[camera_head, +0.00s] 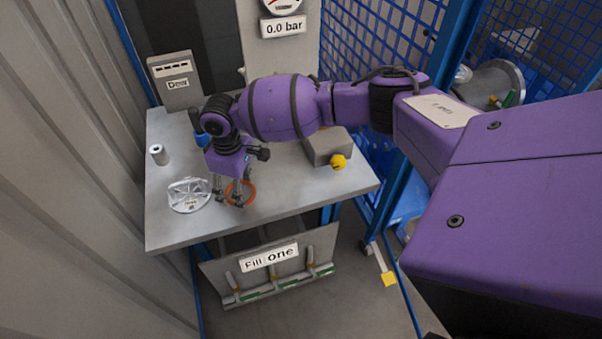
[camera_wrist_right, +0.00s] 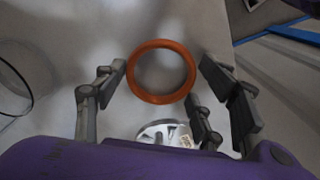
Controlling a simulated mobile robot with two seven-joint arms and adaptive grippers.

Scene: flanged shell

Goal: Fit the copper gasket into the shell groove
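The copper gasket (camera_head: 252,197) is a plain orange-brown ring on the grey bench at its front middle. It also shows whole in the right wrist view (camera_wrist_right: 134,88). My right gripper (camera_head: 228,199) is directly above the bench with its fingers pointing down around the ring. In the wrist view my right gripper (camera_wrist_right: 163,68) is open, its fingertips on both sides of the ring with narrow gaps. A round grey flanged part (camera_head: 503,72) stands behind at the upper right; I cannot tell whether it is the shell, and I see no groove. My left gripper is not in view.
A small grey roll (camera_head: 158,154) stands at the bench's left. A grey box with a yellow knob (camera_head: 338,161) is at the right. Blue mesh fencing (camera_head: 375,50) borders the bench.

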